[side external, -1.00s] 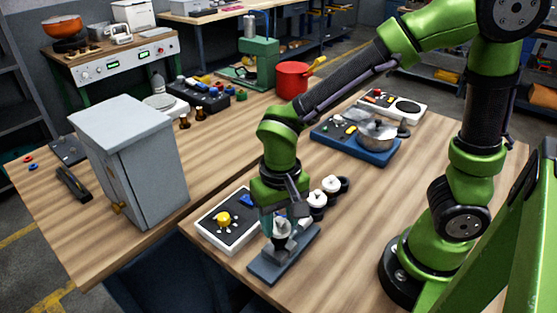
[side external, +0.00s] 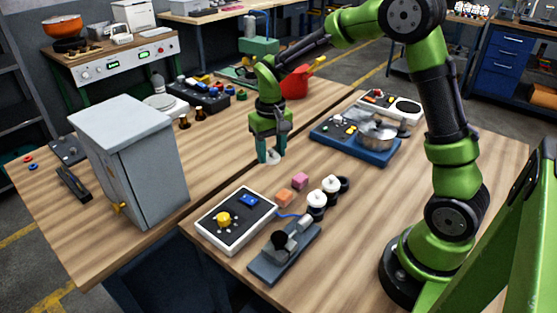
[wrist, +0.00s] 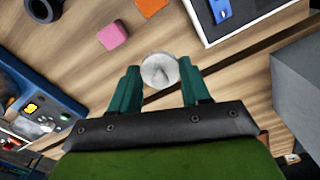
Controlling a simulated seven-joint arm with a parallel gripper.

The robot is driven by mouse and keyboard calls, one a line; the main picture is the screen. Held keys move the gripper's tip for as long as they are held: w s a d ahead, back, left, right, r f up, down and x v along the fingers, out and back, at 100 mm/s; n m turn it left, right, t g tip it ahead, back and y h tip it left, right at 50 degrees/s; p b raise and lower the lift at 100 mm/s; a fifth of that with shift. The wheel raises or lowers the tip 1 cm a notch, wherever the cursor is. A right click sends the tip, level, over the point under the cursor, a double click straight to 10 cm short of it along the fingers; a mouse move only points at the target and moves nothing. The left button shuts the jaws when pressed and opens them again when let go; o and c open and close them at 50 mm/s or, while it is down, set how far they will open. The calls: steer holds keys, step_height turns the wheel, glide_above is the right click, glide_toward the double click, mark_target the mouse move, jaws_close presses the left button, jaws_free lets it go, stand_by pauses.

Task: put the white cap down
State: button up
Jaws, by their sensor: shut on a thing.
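My gripper (side external: 270,155) is shut on the white cap (side external: 272,159), near the seam between the two wooden tables. In the wrist view the round white cap (wrist: 158,70) sits between the two green fingertips (wrist: 159,65). The cap is low over the wood; I cannot tell whether it touches the table. The grey fixture (side external: 268,265) at the front holds a dark round part (side external: 281,240) with no white cap on it.
A control box (side external: 222,230), grey cabinet (side external: 135,165) and blue device with a pan (side external: 352,150) lie around. Wood nearby is bare.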

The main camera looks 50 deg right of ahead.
mark_target(268, 185)
steer(key=shift+w+d+r+n, duration=0.1)
steer(key=shift+w+n, duration=0.25)
steer(key=shift+w, duration=0.05)
steer(key=shift+w+d+r+n, duration=0.1)
steer(key=shift+w+n, duration=0.25)
steer(key=shift+w, duration=0.05)
steer(key=shift+f, duration=0.25)
step_height(268, 185, down, 10)
steer(key=shift+r, duration=0.25)
steer(key=shift+f, duration=0.15)
steer(key=o, duration=1)
